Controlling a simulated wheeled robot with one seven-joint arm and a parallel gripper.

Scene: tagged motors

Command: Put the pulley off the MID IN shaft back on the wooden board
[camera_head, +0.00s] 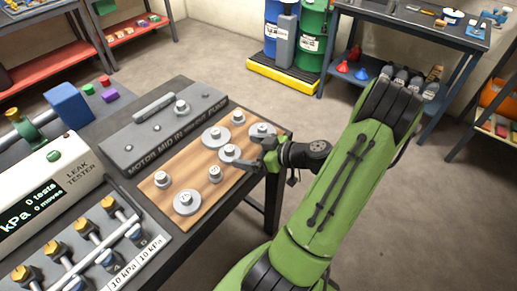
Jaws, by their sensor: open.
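The wooden board (203,192) lies on the table and carries several grey pulleys. A large pulley (187,203) sits near its front, a small one (215,174) in the middle, and another large one (216,136) towards the back. Behind the board stands the grey block (125,155), marked MOTOR, MID IN, a partly unclear label and PUMP. A pulley-like grey part (182,107) sits on one of its shafts; the two shafts left of it look bare. My gripper (256,154) is open at the board's right edge, close to a pulley (229,153). I cannot tell whether they touch.
The leak tester (50,195) and a rack of brass-coloured valves (90,235) fill the table's left side. A blue block (70,106) stands behind.

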